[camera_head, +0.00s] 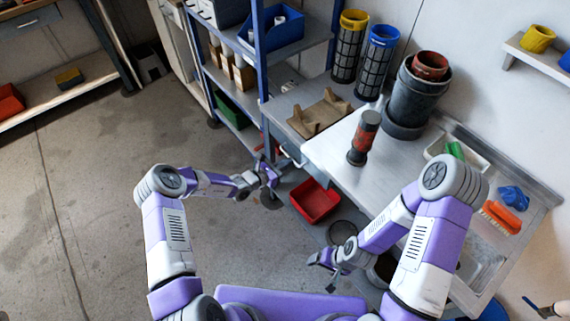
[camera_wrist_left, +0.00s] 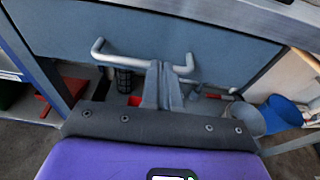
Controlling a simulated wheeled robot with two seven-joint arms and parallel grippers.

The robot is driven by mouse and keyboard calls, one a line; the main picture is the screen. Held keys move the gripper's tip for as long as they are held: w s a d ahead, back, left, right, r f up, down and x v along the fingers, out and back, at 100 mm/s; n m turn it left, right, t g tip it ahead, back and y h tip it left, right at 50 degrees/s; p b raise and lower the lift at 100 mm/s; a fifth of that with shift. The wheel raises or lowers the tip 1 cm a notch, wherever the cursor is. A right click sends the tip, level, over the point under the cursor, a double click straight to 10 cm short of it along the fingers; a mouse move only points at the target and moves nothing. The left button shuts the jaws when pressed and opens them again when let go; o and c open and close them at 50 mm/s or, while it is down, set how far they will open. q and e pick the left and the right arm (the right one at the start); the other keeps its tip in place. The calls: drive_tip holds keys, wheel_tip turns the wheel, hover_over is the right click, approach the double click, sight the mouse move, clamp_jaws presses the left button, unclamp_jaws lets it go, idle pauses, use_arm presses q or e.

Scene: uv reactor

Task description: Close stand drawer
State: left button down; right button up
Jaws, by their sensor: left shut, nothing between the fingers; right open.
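The stand drawer shows in the left wrist view as a wide blue-grey front panel (camera_wrist_left: 225,40) with a metal bar handle (camera_wrist_left: 125,58). In the head view the stand (camera_head: 285,108) is the grey table beside the blue shelf, and the light handle (camera_head: 290,155) shows at its front edge. My left gripper (camera_head: 272,176) is just in front of the drawer. Its shut, empty fingers (camera_wrist_left: 163,85) cover the middle of the handle in the left wrist view; I cannot tell whether they touch it. How far the drawer stands out is unclear. My right gripper (camera_head: 326,268) is open, low by the workbench.
The blue shelf (camera_head: 262,60) is to the left, and the metal workbench (camera_head: 335,150) with a red-black cylinder (camera_head: 363,138) is to the right. The floor at left is clear.

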use_arm(q)
drive_tip(key=p+v, duration=0.4)
drive_tip(key=v, duration=1)
drive_tip(key=s+d+f+m+g+h, duration=0.1)
drive_tip(key=s+d+f+m+g, duration=0.1)
drive_tip(key=s+d+m+g, duration=0.35)
drive_tip(key=s+f+m+g+y, duration=0.3)
drive_tip(key=s+m+y, duration=0.5)
drive_tip(key=s+m, duration=1)
drive_tip(key=shift+s+g, duration=0.75)
drive_tip(key=shift+g, duration=0.1)
drive_tip(key=shift+a+f, duration=0.1)
drive_tip(key=shift+f, duration=0.05)
